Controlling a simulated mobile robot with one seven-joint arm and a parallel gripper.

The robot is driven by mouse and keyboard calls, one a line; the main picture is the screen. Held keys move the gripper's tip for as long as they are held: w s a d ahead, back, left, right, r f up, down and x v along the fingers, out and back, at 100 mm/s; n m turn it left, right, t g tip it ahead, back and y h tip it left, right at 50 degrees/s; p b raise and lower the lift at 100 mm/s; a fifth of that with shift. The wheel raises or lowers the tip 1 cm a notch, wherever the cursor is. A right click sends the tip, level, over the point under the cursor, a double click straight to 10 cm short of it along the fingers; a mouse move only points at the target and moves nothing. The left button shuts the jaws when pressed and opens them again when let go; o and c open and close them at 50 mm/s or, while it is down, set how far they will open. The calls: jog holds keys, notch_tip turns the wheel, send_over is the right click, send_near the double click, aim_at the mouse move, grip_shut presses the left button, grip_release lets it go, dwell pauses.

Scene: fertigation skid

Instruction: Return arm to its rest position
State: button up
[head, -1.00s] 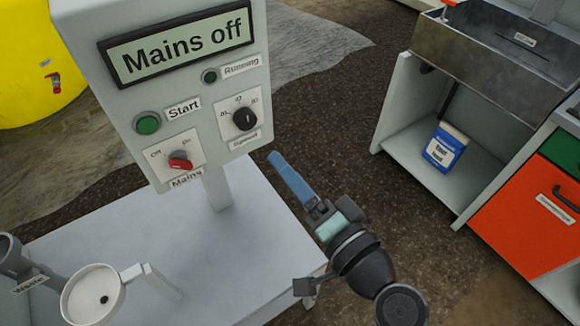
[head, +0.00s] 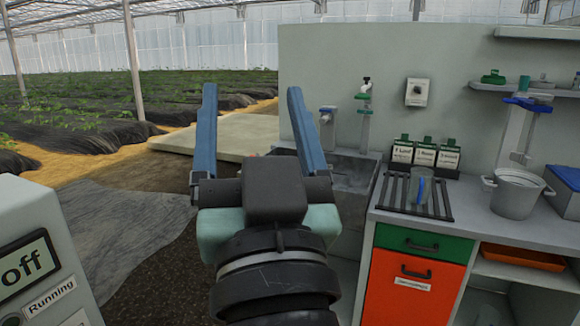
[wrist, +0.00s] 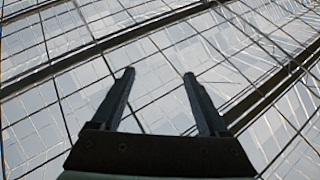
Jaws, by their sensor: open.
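My gripper (head: 252,130) is in the middle of the head view, raised in front of the camera with its two blue fingers pointing up. The fingers are wide apart with nothing between them. In the wrist view my gripper (wrist: 158,75) also shows open and empty, against the glazed greenhouse roof (wrist: 150,40). My gripper is apart from every object in view. My wrist hides part of the floor and of the sink area behind it.
A control box (head: 40,250) with a display ending in "off" stands at the lower left. At the right is a bench with a green drawer (head: 425,243), an orange door (head: 415,285), a rack (head: 440,204), a pot (head: 515,192) and a tap (head: 365,100). Plant rows (head: 70,115) lie behind.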

jog(key=s+d+r+t+h+p, duration=0.1)
jog(key=s+r+h+p, duration=0.1)
jog(key=r+p, duration=0.5)
jog(key=s+d+r+m+t+h+p, duration=0.1)
jog(key=s+r+p, duration=0.3)
jog(key=r, duration=1.1)
jog(key=d+t+h+p, duration=0.1)
jog(key=p, duration=0.2)
jog(key=shift+t, duration=0.3)
